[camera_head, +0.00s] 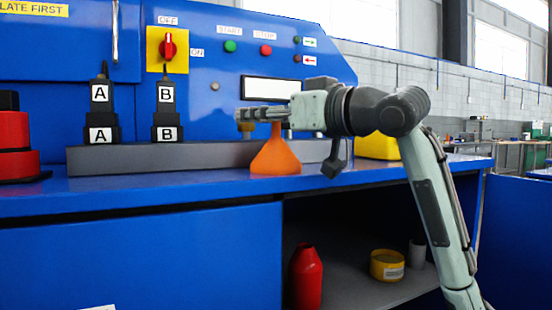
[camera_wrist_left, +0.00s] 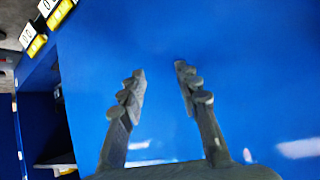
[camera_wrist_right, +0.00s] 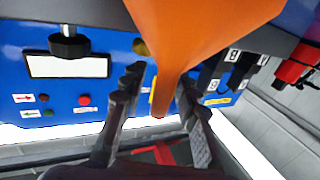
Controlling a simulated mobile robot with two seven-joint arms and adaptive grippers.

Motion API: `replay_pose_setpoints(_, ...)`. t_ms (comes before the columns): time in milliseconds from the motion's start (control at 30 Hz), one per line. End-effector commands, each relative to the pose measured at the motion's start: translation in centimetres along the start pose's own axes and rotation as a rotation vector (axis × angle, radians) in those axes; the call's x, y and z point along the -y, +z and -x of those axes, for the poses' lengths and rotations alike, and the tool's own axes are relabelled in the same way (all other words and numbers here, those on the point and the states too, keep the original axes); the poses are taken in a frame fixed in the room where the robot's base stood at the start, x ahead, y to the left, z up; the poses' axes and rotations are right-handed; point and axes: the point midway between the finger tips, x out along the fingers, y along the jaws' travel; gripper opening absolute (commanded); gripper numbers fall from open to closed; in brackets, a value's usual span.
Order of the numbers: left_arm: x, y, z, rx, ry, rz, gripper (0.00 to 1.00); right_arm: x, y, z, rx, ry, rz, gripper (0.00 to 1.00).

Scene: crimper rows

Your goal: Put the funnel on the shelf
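The orange funnel (camera_head: 276,156) stands on the blue bench top, wide end down and stem up. My right gripper (camera_head: 262,117) is level with its stem. In the right wrist view the funnel (camera_wrist_right: 188,30) reaches between the fingers (camera_wrist_right: 160,85), which are apart with a gap visible beside the stem, so it looks open around it. The grey shelf (camera_head: 350,292) is in the opening under the bench. My left gripper (camera_wrist_left: 160,80) is open and empty in front of a plain blue surface; it is outside the head view.
Crimpers marked A (camera_head: 100,112) and B (camera_head: 166,112) stand in a grey rack (camera_head: 205,155) behind. A yellow object (camera_head: 377,146) lies behind my right arm.

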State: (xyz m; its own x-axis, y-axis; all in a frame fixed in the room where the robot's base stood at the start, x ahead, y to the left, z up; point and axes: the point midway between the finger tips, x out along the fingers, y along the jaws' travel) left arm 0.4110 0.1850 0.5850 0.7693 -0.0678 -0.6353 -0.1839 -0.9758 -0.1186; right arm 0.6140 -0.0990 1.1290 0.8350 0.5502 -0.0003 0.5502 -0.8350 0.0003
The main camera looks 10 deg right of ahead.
Motion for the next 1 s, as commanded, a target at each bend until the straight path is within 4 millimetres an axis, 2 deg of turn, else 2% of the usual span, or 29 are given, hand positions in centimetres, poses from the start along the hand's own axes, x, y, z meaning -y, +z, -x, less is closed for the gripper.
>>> replay_pose_setpoints(67,0.0,0.0,0.0,0.000,0.000,0.000,0.33,0.0,0.0,0.0,0.000,0.000,0.000,0.29)
replay_pose_setpoints(300,0.0,0.0,0.0,0.000,-0.001,0.000,0.33,0.0,0.0,0.0,0.000,0.000,0.000,0.00)
replay_pose_setpoints(800,0.0,0.0,0.0,-0.002,-0.001,0.000,0.33,0.0,0.0,0.1,0.000,0.001,0.000,0.00)
replay_pose_setpoints(1000,0.2,0.5,0.2,0.028,-0.005,-0.001,0.33,-0.1,-1.1,0.1,-0.002,0.001,0.001,0.00)
